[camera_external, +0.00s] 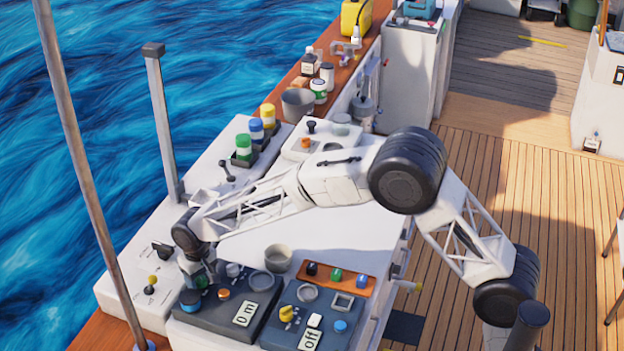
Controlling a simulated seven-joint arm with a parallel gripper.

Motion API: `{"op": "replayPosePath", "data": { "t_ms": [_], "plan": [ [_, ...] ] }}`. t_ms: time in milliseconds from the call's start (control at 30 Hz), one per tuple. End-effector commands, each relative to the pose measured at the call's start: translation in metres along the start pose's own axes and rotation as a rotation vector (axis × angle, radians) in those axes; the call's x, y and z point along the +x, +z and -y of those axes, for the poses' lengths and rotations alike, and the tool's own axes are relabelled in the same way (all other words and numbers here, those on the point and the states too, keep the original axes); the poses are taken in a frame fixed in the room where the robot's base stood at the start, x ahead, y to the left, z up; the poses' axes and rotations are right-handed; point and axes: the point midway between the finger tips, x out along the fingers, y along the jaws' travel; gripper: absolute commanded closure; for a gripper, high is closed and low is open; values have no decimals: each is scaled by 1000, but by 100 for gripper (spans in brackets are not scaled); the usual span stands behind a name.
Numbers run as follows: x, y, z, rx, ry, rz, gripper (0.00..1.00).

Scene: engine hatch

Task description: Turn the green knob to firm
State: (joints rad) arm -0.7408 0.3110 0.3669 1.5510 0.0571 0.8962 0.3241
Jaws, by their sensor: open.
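A green part (202,281), likely the green knob, shows at the back left of the left dark panel (212,329). It is mostly hidden by my gripper (203,277), which points down over it. The fingers are small and partly hidden, and the gripper is open. I cannot tell whether the fingers touch the green part or are around it. Another green piece (336,275) stands on an orange-brown strip (324,285) to the right, between a black and a blue one. The knob's markings, including firm, cannot be read.
The left panel also bears a blue knob (190,300), an orange knob (223,294), a white knob (233,269) and a "0 m" display (244,313). The right panel holds a yellow knob (287,313) and an "off" display (310,339). A grey cup (278,258) stands behind.

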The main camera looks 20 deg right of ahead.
Motion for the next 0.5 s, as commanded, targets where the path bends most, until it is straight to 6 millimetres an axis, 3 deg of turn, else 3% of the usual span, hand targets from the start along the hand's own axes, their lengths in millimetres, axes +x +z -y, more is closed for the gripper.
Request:
{"op": "replayPosePath", "data": {
  "t_ms": [267,500],
  "plan": [
    [-8,0,0,0,0,-1,38],
    [-33,0,0,0,-1,-2,38]
  ]
}}
